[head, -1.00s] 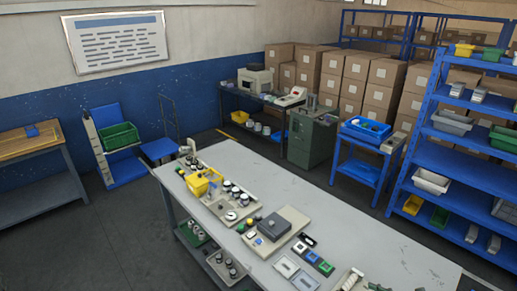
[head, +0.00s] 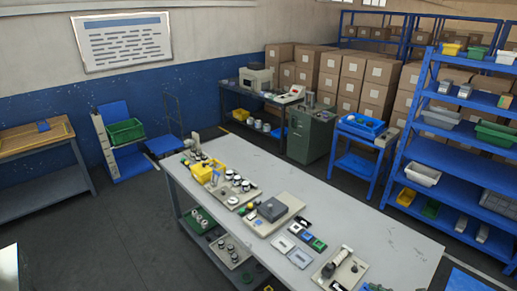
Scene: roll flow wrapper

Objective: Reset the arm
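Neither of my arms shows in the head view, and neither gripper is in view. The long grey worktable (head: 395,238) stands in front of me. On it are a yellow piece (head: 204,172) on a pale fixture at the far left end, a dark grey block on a beige base (head: 290,203), and a beige plate with a cylindrical part (head: 341,268) near the front. Small coloured blocks (head: 306,238) and flat pale frames (head: 283,245) lie between them.
A blue shelf rack (head: 445,158) with bins stands at right. A green cabinet (head: 311,135) and a blue cart (head: 361,150) stand behind the table. A wooden-topped bench (head: 35,138) is at left. Bare floor (head: 110,230) lies left of the table.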

